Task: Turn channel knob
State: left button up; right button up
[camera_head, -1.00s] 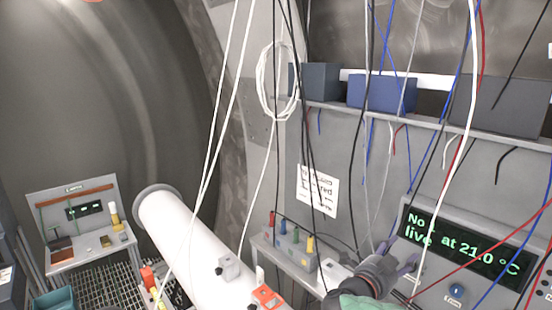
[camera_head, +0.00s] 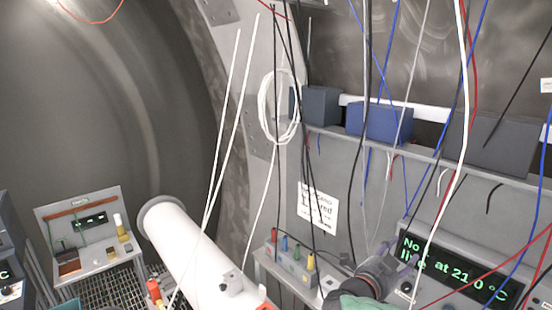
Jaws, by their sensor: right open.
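A grey panel with a green-lit display (camera_head: 460,270) stands at the lower right; its text reads a temperature, partly crossed by cables. I cannot tell which control is the channel knob. My right gripper (camera_head: 402,258) is open and empty, in front of the display's left end, with its fingers pointing toward the panel. I cannot tell whether it touches anything. My left gripper is not in view.
Loose white, black, blue and red cables hang across the panel and the shelf. A small box with coloured posts (camera_head: 289,264) stands left of my right gripper. A white pipe (camera_head: 190,240) runs at lower left, near a small bench (camera_head: 90,240). Blue and grey boxes (camera_head: 380,121) sit on the shelf.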

aim_at(406, 288)
jog(key=k+j, duration=0.2)
jog(key=j, duration=0.15)
jog(key=k+j, duration=0.2)
jog(key=j, duration=0.15)
jog(key=k+j, duration=0.2)
jog(key=j, duration=0.2)
